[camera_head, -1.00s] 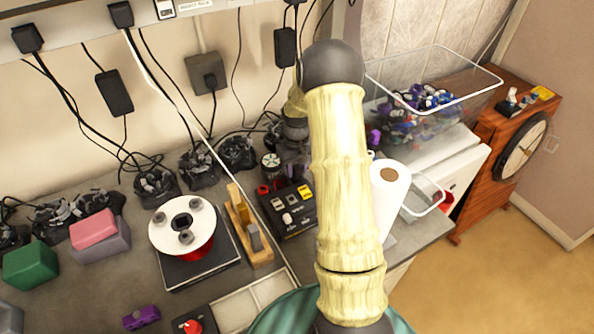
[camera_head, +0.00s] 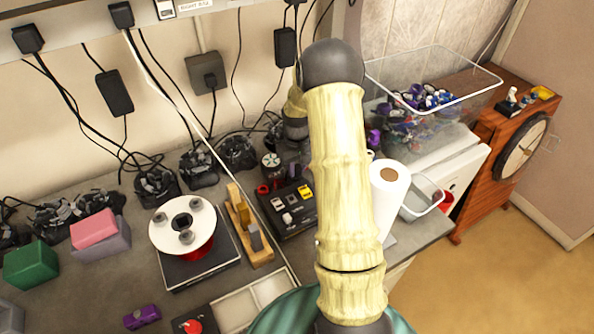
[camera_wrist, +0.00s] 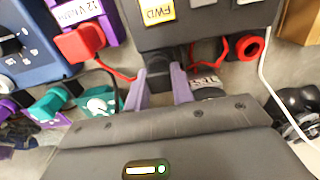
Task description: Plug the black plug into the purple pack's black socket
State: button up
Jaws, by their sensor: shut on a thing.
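In the wrist view, my gripper (camera_wrist: 163,88) has its pale purple fingers on either side of a dark block, which looks like the black plug (camera_wrist: 160,74). The block's far end meets the edge of a black box with a yellow FWD label (camera_wrist: 195,22), and I cannot tell whether they touch. The purple pack (camera_wrist: 111,28) is at the upper left, with a white 12 V label and a red connector (camera_wrist: 80,42) on its front. Its black socket cannot be made out. In the head view, my arm hides most of the gripper area.
A red ring-shaped connector (camera_wrist: 250,47) and red wires lie beside the black box. A blue meter (camera_wrist: 25,45) and teal connectors (camera_wrist: 52,102) are on the left. In the head view, a paper roll (camera_head: 388,195) and a reel (camera_head: 182,225) stand on the bench.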

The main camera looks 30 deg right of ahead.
aim_at(297, 167)
jog(key=c, duration=0.3)
jog(key=shift+r+p, duration=0.9)
jog(key=shift+r, duration=0.3)
dwell(0.5)
jog(key=shift+r+p, duration=1.3)
jog(key=shift+r, duration=0.35)
